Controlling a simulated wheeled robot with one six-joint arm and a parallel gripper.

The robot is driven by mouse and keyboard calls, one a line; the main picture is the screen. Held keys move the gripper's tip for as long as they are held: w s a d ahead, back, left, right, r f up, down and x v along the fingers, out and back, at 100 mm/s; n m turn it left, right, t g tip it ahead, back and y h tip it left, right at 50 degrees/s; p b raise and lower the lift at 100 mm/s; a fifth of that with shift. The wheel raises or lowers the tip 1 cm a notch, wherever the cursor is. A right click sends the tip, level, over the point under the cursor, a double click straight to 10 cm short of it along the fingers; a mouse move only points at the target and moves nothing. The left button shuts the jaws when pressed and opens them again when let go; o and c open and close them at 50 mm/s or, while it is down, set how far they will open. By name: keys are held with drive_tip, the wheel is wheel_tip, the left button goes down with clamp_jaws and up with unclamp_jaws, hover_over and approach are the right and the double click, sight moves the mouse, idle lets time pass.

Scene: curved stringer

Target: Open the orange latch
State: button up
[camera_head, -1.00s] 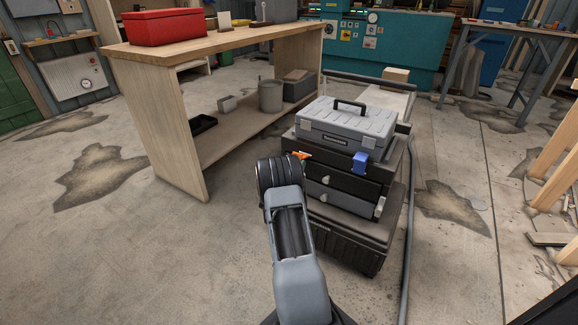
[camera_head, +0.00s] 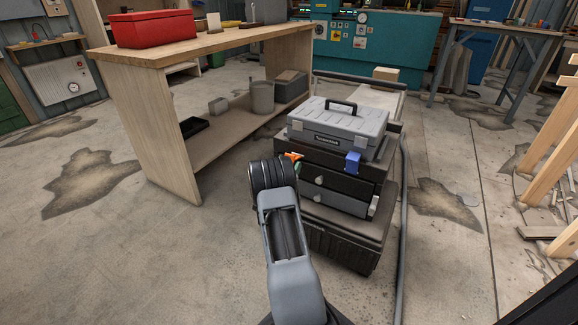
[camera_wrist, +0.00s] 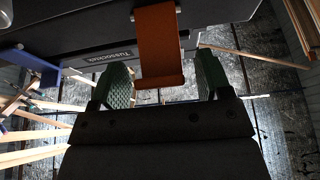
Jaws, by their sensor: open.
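The orange latch (camera_wrist: 158,48) hangs from the front of a dark drawer unit in the wrist view. My gripper (camera_wrist: 164,66) is open, with one green ridged finger on each side of the latch. Gaps show between the latch and both fingers. I cannot tell whether they touch it further in. A blue latch (camera_head: 352,162) sits on the right front of the same unit.
A grey toolbox (camera_head: 338,128) with a black handle stands on the drawer unit (camera_head: 337,180). A wooden workbench (camera_head: 160,140) with a red box (camera_head: 152,28) stands to the left. A hose (camera_head: 402,220) runs along the right side. The floor at front left is clear.

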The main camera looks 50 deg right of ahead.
drive_tip(key=p+v, duration=0.3)
drive_tip(key=v, duration=1)
drive_tip(key=shift+a+p, duration=0.35)
drive_tip(key=shift+s+f, duration=0.15)
